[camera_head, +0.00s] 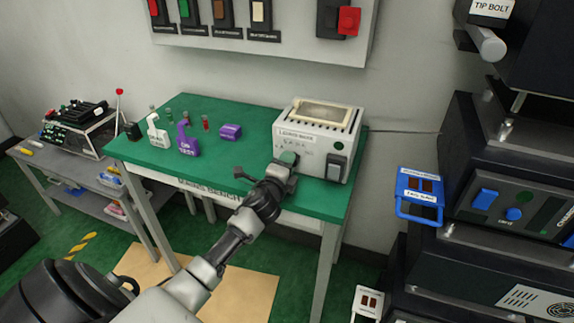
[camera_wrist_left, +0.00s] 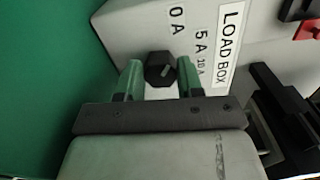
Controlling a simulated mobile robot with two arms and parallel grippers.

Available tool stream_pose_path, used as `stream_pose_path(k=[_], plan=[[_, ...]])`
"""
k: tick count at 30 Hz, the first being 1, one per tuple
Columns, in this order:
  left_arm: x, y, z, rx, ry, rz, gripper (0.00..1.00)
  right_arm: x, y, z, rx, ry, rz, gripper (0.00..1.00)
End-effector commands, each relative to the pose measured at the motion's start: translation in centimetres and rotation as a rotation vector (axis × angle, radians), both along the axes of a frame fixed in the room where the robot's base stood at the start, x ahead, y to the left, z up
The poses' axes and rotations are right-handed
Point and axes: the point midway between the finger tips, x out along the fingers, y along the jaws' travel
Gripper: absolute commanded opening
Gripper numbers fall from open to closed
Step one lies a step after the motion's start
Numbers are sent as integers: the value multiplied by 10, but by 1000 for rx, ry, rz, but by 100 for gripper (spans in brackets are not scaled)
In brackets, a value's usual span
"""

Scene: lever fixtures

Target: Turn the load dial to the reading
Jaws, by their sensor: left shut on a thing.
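The load box (camera_head: 312,140) is a pale case with a vented top at the right end of the green bench. Its front fills the top of the left wrist view (camera_wrist_left: 130,30), with the label "LOAD BOX" and readings 0 A, 5 A and 10 A. The load dial (camera_wrist_left: 160,67) is a black six-sided knob with a short pale mark on its face; I cannot tell which reading it points at. My left gripper (camera_wrist_left: 160,80) is shut on the dial, a green-tipped finger on each side. In the head view my left gripper (camera_head: 287,162) hides the dial.
A dark rocker switch (camera_head: 336,166) and a green round lamp (camera_head: 339,146) are on the box front. Purple and white labelled items (camera_head: 187,140) stand on the bench (camera_head: 240,110). A dark equipment rack (camera_head: 510,190) with a blue-framed panel (camera_head: 420,195) stands at right.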

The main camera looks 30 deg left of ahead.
Motion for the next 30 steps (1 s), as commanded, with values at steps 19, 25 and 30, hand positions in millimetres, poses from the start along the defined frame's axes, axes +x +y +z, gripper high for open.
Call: stream_pose_path(k=[19, 25, 30], plan=[[0, 0, -2, -137, -30, 0, 13, 0, -3, -1, -3, 0, 1, 100], [0, 0, -2, -137, -30, 0, 13, 0, -3, -1, -3, 0, 0, 100], [0, 0, -2, -135, -29, 0, 61, 0, -3, -1, -3, 0, 0, 100]])
